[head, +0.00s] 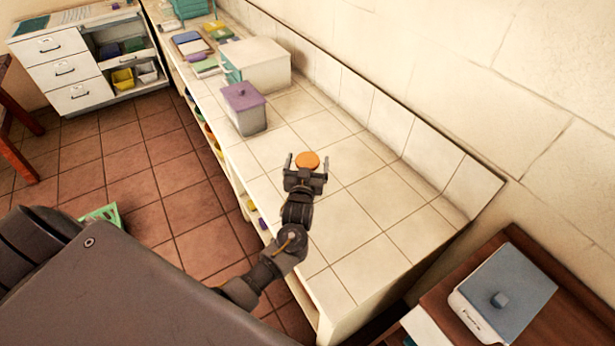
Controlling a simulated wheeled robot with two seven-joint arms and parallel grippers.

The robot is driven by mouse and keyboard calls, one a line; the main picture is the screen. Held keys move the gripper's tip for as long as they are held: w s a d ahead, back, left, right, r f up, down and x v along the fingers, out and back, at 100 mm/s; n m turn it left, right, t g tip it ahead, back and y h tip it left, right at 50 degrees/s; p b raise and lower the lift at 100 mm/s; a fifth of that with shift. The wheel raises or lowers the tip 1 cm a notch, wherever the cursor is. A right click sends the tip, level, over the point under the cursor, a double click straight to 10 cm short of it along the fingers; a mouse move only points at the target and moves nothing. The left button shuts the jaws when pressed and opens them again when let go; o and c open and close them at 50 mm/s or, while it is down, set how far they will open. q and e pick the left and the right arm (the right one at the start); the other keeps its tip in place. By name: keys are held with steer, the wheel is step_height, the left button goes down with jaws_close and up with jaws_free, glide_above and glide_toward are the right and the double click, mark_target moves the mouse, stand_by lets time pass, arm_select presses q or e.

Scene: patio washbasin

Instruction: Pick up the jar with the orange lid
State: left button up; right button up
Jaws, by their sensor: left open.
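The jar with the orange lid (307,160) is on the white tiled counter (365,215). Only its round orange lid shows clearly; its body is mostly hidden behind my gripper. My left gripper (306,164) is open, with its two fingers pointing away from me at the jar. The lid shows between and just beyond the fingertips. I cannot tell whether the fingers touch the jar. My right gripper is not in view.
A grey box with a purple lid (244,108) and a larger white box (258,64) stand farther back on the counter. A tiled wall (400,125) runs along its right side. A blue-lidded container (503,290) sits on a brown table at lower right. Counter tiles nearer me are clear.

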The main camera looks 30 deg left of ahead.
arm_select(q)
steer(key=shift+c, duration=0.4)
steer(key=c, duration=1.5)
steer(key=shift+o, duration=0.2)
steer(key=shift+r, duration=0.15)
